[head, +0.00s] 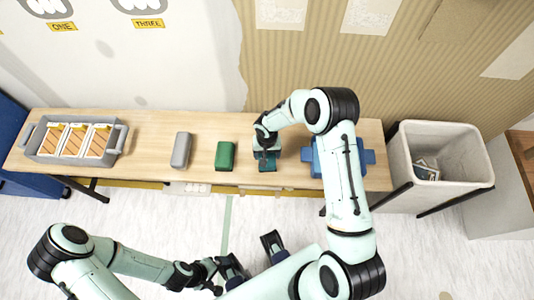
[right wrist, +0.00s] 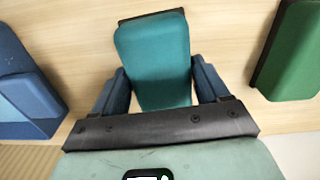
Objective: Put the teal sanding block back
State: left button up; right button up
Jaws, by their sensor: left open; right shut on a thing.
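The teal sanding block (head: 267,165) is at the front middle of the wooden table, under my right gripper (head: 265,153). In the right wrist view the teal block (right wrist: 153,58) sits between the two blue fingers, which are shut on its sides. Whether it rests on the table or hangs just above it, I cannot tell. My left gripper (head: 252,256) is open and empty, low in front of the table.
A green block (head: 225,155) and a grey block (head: 181,150) stand left of the teal one. A blue container (head: 366,157), partly hidden by my right arm, is to the right. A grey tray (head: 117,140) with boxes is far left. A bin (head: 440,145) stands right of the table (head: 150,170).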

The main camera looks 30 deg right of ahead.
jog(key=shift+s+f, duration=0.1)
jog(key=shift+f, duration=0.05)
jog(key=o, duration=1.2)
jog(key=shift+c, duration=0.2)
jog(key=shift+f, duration=0.1)
notch_tip(320, 180, up, 13)
jog(key=shift+w+a+p, duration=0.15)
jog(key=shift+w+p, duration=0.2)
